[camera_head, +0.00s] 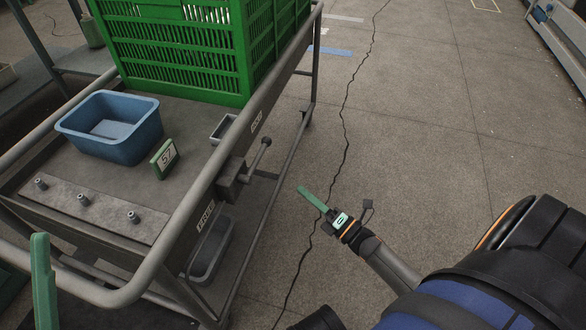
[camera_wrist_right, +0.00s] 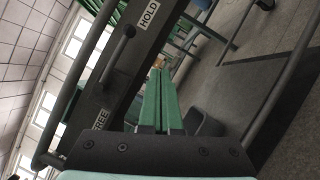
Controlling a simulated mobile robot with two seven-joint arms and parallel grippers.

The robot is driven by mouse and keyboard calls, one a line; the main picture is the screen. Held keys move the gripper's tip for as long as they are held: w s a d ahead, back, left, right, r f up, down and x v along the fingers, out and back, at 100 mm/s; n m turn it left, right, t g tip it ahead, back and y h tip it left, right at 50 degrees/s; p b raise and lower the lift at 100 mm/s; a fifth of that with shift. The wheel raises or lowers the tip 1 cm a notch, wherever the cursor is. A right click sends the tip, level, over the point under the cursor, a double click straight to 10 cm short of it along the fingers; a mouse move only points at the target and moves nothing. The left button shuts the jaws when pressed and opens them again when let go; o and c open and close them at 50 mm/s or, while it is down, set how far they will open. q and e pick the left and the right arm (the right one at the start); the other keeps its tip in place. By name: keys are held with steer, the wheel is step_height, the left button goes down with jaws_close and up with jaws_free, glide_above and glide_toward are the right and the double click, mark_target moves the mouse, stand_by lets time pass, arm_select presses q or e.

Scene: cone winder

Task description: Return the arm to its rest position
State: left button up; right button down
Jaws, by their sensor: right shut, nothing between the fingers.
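My right arm (camera_head: 392,264) comes in from the lower right of the head view. Its gripper (camera_head: 304,190) has green fingers closed together, with nothing between them. It is over the floor, to the right of the cart and apart from it. In the right wrist view the two green fingers (camera_wrist_right: 160,72) lie side by side. One upright green finger of what looks like my left gripper (camera_head: 43,280) shows at the lower left; the rest of that gripper is hidden or out of frame.
A grey metal cart (camera_head: 95,205) stands at left. It carries a green crate (camera_head: 185,55), a blue tub (camera_head: 125,140) and a sign marked 57 (camera_head: 164,158). A lever (camera_head: 257,157) on its side leans toward HOLD, away from FREE. Cracked floor (camera_head: 420,130) lies open at right.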

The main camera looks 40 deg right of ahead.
steer(key=shift+s+d+f, duration=0.2)
steer(key=shift+s, duration=0.2)
